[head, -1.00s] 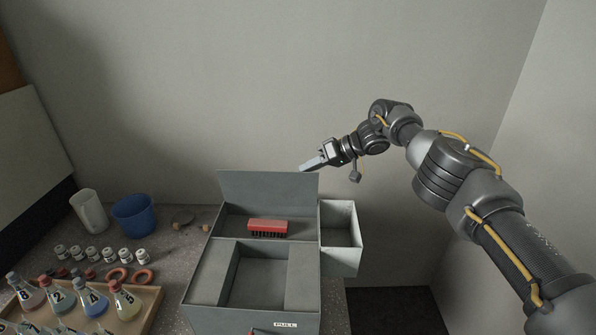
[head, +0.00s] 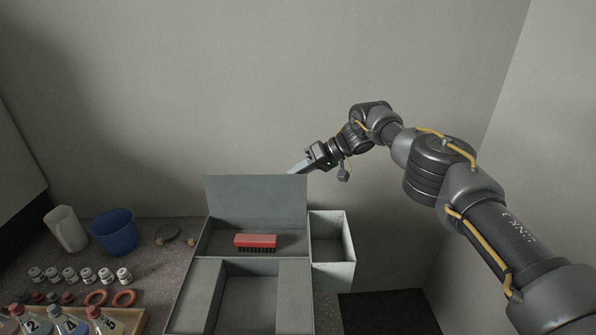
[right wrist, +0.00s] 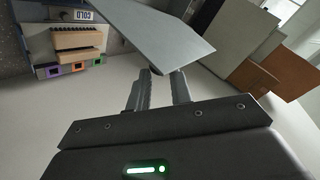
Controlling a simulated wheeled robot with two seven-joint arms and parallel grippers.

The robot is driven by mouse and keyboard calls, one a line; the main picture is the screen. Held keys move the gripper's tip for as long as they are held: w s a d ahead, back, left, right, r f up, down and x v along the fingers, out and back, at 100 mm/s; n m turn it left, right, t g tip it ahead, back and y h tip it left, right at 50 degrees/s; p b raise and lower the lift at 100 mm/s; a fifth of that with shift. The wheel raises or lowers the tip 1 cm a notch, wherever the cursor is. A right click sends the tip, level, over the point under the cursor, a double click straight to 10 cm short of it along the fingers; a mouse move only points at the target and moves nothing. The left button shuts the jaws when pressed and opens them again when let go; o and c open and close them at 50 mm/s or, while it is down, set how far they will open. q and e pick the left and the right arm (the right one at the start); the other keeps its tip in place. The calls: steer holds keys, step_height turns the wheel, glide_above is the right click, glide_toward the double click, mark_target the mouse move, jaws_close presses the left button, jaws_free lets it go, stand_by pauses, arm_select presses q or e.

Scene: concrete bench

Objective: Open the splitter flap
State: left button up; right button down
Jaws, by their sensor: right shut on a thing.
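The grey box stands on the bench in the head view, its bare rim (head: 203,245) showing. Its grey flap (head: 255,200) is raised and stands roughly upright at the box's back edge. My right gripper (head: 295,169) is at the flap's top edge, near its right corner, with the fingertips partly hidden behind it. In the right wrist view a grey panel (right wrist: 160,35), which looks like the flap, meets the fingertips, and the gripper is shut on it. The uncovered back compartment holds a red brush (head: 255,241). My left gripper is out of view.
An open side bin (head: 333,265) is on the box's right. A wall stands behind.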

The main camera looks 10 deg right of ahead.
steer(key=shift+s+f, duration=0.15)
steer(key=shift+f, duration=0.4)
steer(key=c, duration=1.4)
jaws_free()
steer(key=shift+o, duration=0.7)
steer(key=shift+w, duration=0.25)
steer(key=shift+r, duration=0.15)
steer(key=b+v, duration=0.2)
steer(key=v, duration=0.9)
steer(key=shift+b, duration=0.3)
